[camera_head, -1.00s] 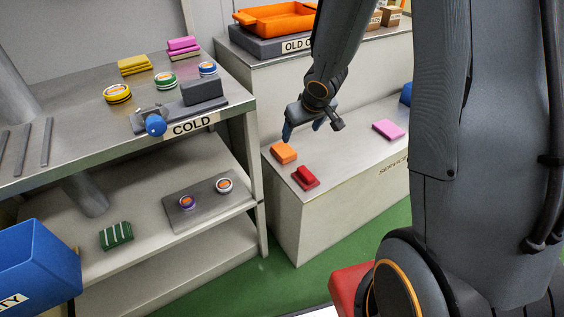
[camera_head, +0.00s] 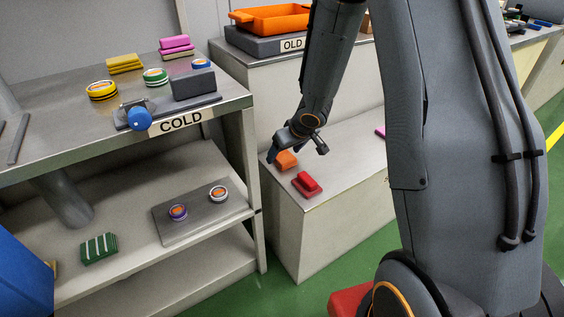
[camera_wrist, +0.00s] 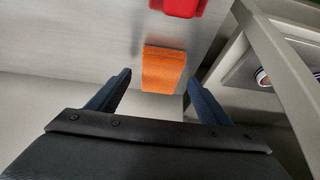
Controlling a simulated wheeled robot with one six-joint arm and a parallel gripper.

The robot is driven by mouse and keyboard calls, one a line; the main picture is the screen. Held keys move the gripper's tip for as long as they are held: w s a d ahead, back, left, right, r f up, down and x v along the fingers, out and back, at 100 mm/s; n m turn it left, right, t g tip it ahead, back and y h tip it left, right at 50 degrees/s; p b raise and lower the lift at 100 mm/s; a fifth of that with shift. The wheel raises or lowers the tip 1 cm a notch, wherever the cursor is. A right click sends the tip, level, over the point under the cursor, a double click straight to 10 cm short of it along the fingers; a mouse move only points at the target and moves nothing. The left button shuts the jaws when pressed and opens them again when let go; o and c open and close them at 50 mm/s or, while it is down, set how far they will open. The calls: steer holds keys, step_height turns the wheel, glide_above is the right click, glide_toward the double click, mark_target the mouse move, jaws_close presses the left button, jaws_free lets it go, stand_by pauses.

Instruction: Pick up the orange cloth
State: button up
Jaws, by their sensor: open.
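The orange cloth (camera_head: 287,160) is a small folded block lying on the low grey bench (camera_head: 345,170), close to its left edge. In the wrist view the orange cloth (camera_wrist: 164,70) lies ahead of and between my two blue fingers. My gripper (camera_head: 283,152) is open and empty, right above and beside the cloth in the head view. In the wrist view my gripper (camera_wrist: 160,85) has its fingers wide apart, one on either side of the cloth's near end. I cannot tell the exact height gap. Part of the cloth is hidden by my gripper in the head view.
A pink item (camera_head: 380,132) is farther right, partly hidden by my arm. The COLD shelf (camera_head: 235,100) stands close on the left.

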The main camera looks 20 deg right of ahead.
mark_target(284, 156)
steer(key=shift+w+a+f, duration=0.1)
steer(key=shift+w+f, duration=0.2)
steer(key=shift+f, duration=0.2)
steer(key=shift+c, duration=0.5)
steer(key=c, duration=1.1)
steer(key=shift+r, duration=0.1)
step_height(284, 156, up, 10)
steer(key=p, duration=0.8)
steer(key=shift+p, duration=0.3)
